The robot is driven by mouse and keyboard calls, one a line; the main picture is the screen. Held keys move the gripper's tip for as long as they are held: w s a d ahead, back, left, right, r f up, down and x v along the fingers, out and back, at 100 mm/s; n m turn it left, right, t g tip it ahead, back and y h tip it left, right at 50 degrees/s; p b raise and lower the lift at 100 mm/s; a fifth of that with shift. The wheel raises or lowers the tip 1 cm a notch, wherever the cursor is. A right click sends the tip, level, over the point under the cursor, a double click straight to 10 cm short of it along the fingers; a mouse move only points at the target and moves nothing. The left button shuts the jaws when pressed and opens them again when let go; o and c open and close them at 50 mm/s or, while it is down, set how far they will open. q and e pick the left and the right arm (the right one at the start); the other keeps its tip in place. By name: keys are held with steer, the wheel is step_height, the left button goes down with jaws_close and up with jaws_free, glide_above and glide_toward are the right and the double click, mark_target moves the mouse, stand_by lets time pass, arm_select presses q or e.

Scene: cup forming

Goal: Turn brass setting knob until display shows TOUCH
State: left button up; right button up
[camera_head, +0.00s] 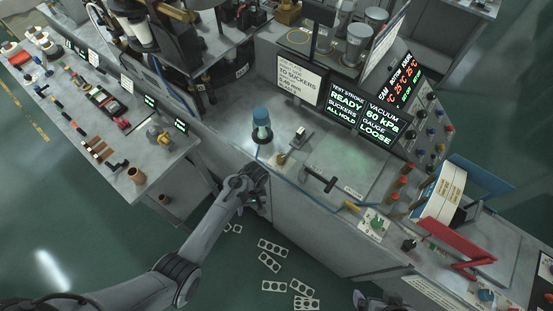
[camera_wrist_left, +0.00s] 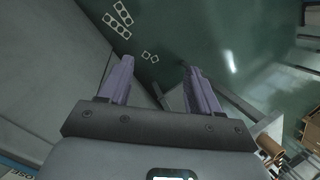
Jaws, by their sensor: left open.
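The display (camera_head: 378,123) in the head view reads VACUUM 60 kPa, GAUGE LOOSE. A small brass-coloured piece (camera_head: 352,206) lies at the front edge of the bench; I cannot tell whether it is the setting knob. My left gripper (camera_head: 262,203) is at the front of the machine, below the bench top and left of that piece, with the forearm hiding part of it. In the left wrist view its two fingers (camera_wrist_left: 157,70) are spread with nothing between them. My right gripper cannot be made out.
A blue-topped cylinder (camera_head: 261,125) and a black T-handle (camera_head: 320,181) stand on the bench. A control panel with several knobs (camera_head: 432,130) and a red bracket (camera_head: 455,243) are at the right. Punched strips (camera_head: 272,248) lie on the green floor. A side table (camera_head: 85,118) stands left.

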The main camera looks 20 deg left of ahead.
arm_select(q)
steer(key=w+d+r+t+b, duration=0.15)
steer(key=w+r, duration=0.35)
steer(key=w, duration=0.5)
step_height(320, 180, up, 11)
steer(key=t, duration=0.2)
glide_above(281, 158)
steer(key=shift+m+h, duration=0.3)
step_height(281, 158, down, 10)
steer(key=shift+r+b, duration=0.15)
steer(key=shift+b, duration=0.95)
steer(key=c, duration=1)
